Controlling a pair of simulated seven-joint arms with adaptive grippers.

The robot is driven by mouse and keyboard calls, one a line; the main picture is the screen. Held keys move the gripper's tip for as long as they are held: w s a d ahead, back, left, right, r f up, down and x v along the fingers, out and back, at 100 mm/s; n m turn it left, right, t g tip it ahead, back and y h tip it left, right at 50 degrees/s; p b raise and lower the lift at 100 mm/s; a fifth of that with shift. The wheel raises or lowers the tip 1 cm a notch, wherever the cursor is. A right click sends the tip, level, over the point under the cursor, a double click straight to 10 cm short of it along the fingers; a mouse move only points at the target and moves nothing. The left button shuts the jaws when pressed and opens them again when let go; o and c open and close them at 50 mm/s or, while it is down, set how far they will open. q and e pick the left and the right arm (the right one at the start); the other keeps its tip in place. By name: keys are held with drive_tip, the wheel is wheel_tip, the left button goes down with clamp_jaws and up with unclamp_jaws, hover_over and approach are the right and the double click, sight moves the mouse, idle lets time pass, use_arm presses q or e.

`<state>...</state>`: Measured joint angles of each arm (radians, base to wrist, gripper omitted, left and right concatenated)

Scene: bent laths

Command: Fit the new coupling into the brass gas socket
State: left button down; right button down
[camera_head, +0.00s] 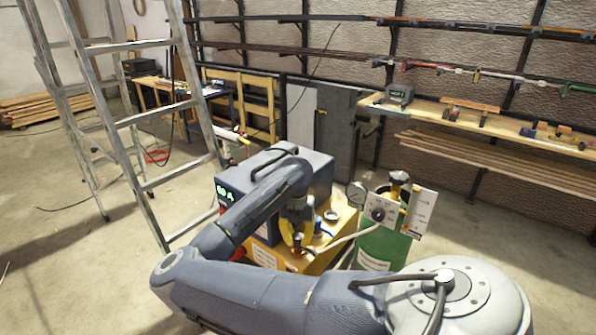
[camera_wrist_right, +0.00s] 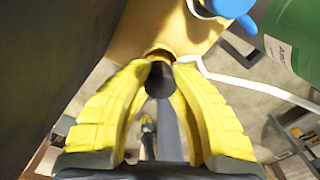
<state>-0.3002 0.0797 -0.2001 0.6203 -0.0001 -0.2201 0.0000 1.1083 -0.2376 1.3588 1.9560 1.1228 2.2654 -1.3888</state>
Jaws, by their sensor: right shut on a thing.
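My right gripper (camera_head: 293,238) points down at the front of a yellow ledge below the grey machine. In the right wrist view its yellow fingers (camera_wrist_right: 160,80) are closed on a dark grey cylinder, which looks like the coupling (camera_wrist_right: 160,84). A brass ring, apparently the gas socket (camera_wrist_right: 158,53), shows just beyond the coupling's far end at the ledge; I cannot tell whether the coupling is inside it or only against it. In the head view, brass (camera_head: 300,252) shows by the fingertips. My left gripper is out of view.
The grey machine (camera_head: 270,190) stands behind the gripper on the yellow base (camera_head: 325,250). A green gas cylinder (camera_head: 383,245) with a gauge (camera_head: 357,193) stands at right, with a pale hose (camera_head: 345,240) running towards the socket. A blue part (camera_wrist_right: 238,8) is nearby. A ladder (camera_head: 150,130) stands left.

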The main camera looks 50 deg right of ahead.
drive_tip(key=c, duration=1.2)
unclamp_jaws()
drive_tip(key=shift+r, duration=0.1)
